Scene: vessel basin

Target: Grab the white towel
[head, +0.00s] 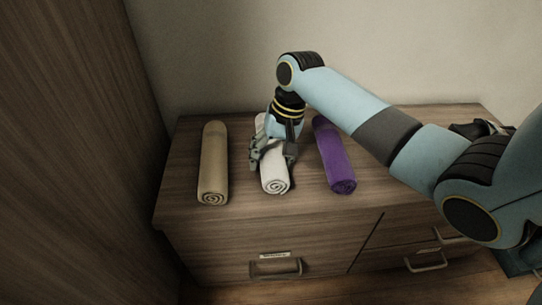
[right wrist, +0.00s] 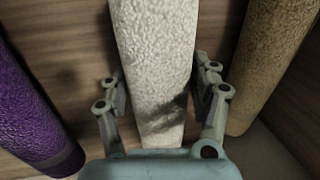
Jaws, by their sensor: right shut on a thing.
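The white towel (head: 275,183) is rolled up and lies on the wooden cabinet top, between a tan towel and a purple towel. My right gripper (head: 272,158) is over it from above, with one finger on each side. The gripper and wrist hide part of the roll's middle and back in the head view. In the right wrist view the white towel (right wrist: 155,60) runs between the two fingers of my right gripper (right wrist: 160,100), which is shut on it. The towel still appears to rest on the cabinet top. My left gripper is not in view.
The tan towel (head: 213,165) lies to the left and the purple towel (head: 334,155) to the right, both close by. The cabinet top (head: 185,160) has drawers with handles (head: 276,268) below. A wooden panel (head: 70,150) stands at the left, a wall behind.

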